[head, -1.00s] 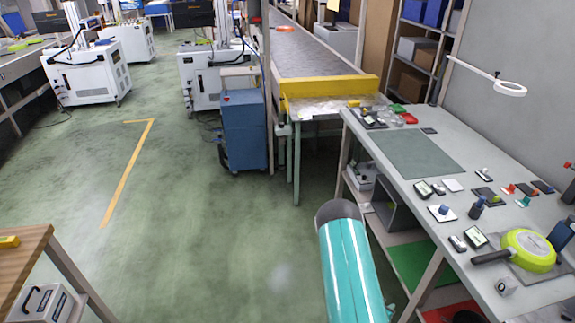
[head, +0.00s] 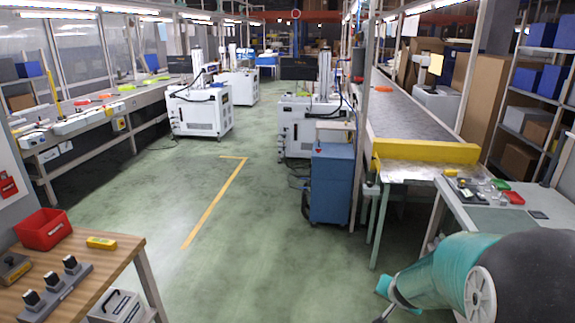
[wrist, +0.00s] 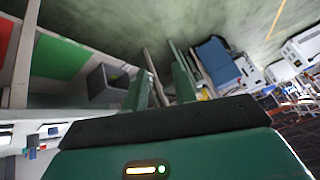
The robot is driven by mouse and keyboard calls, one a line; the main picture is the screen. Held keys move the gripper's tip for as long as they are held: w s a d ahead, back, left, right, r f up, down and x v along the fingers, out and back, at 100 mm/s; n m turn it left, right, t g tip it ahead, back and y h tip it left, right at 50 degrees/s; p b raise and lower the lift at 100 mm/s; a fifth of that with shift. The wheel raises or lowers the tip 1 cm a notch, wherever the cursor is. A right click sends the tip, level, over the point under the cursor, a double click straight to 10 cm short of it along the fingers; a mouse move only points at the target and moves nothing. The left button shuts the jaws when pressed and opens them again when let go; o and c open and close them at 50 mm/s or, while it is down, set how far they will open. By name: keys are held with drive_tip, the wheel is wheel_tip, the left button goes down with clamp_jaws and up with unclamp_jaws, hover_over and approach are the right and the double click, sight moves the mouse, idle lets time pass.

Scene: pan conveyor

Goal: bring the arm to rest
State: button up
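My gripper (wrist: 160,78) shows in the wrist view as two green fingers standing apart beyond the dark edge of its housing. Nothing shows between them except the background. In the head view my teal arm (head: 425,278) is folded at the lower right, with its large dark joint close to the camera. The arm is in front of the near part of the grey workbench (head: 500,210) and hides much of it. I cannot make out the fingers clearly in the head view.
The conveyor (head: 410,110) with its yellow end bar (head: 425,151) is beyond the arm. A blue cabinet (head: 331,185) stands beside it. A wooden table (head: 115,262) with a red bin (head: 43,229) is at the lower left. Green floor between is clear.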

drive_tip(key=s+a+r+n+y, duration=0.1)
drive_tip(key=s+a+r+n, duration=0.2)
drive_tip(key=s+a+r, duration=0.3)
drive_tip(key=s+a+r+n+g, duration=0.1)
drive_tip(key=s+a+r+n, duration=0.2)
drive_tip(key=s+r, duration=0.9)
drive_tip(key=s+a, duration=0.3)
drive_tip(key=s, duration=0.1)
drive_tip(key=shift+s+r+n+y, duration=0.3)
drive_tip(key=shift+s+n+y, duration=0.1)
